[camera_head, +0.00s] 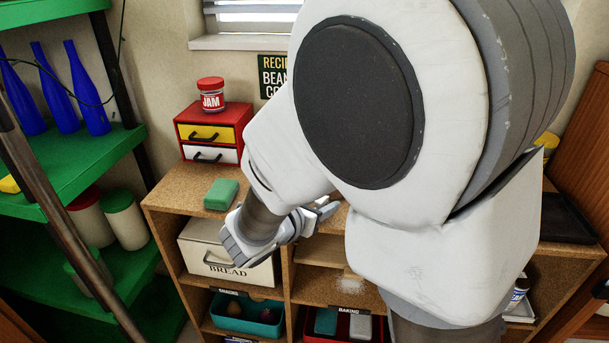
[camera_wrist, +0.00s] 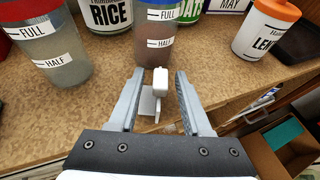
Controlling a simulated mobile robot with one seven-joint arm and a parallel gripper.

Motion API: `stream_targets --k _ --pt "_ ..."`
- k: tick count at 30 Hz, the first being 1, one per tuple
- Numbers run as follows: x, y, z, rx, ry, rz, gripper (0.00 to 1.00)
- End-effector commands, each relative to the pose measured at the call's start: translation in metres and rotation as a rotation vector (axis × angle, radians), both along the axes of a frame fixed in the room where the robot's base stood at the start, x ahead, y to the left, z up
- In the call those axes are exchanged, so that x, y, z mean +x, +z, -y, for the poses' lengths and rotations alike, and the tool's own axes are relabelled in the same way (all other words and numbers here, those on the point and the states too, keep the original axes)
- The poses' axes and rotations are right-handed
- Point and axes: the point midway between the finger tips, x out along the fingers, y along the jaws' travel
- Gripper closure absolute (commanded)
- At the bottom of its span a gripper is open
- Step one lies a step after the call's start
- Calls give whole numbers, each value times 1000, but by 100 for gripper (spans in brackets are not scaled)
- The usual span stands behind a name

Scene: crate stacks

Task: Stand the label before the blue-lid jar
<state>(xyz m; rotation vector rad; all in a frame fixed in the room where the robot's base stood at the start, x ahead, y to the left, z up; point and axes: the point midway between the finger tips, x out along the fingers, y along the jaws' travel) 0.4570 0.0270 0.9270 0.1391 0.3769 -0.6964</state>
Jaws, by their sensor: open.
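A small white piece (camera_wrist: 158,88), which looks like the label, stands on the wooden counter (camera_wrist: 100,110) in the wrist view. I cannot read any writing on it. My gripper (camera_wrist: 158,80) is open, with one finger on each side of the white piece and gaps showing. A clear jar (camera_wrist: 158,48) marked FULL and HALF is just beyond the piece; a bit of blue lid shows at the top edge. In the head view my gripper (camera_head: 322,213) is over the counter, and my arm hides the jars.
A red-lidded jar (camera_wrist: 45,45) stands close on the left, a RICE container (camera_wrist: 108,15) behind, and an orange-lidded container (camera_wrist: 265,30) at right. The counter ends at right above an open box (camera_wrist: 285,150). A green block (camera_head: 221,194) lies on the counter left of my gripper.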

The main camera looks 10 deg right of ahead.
Motion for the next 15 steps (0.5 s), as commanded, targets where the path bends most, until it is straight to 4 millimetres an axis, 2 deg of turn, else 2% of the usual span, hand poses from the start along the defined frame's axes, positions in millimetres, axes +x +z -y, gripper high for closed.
stream_targets --k 5,15 --pt "-14 13 -13 1 5 0 51" --pt "-65 41 -56 0 4 0 51"
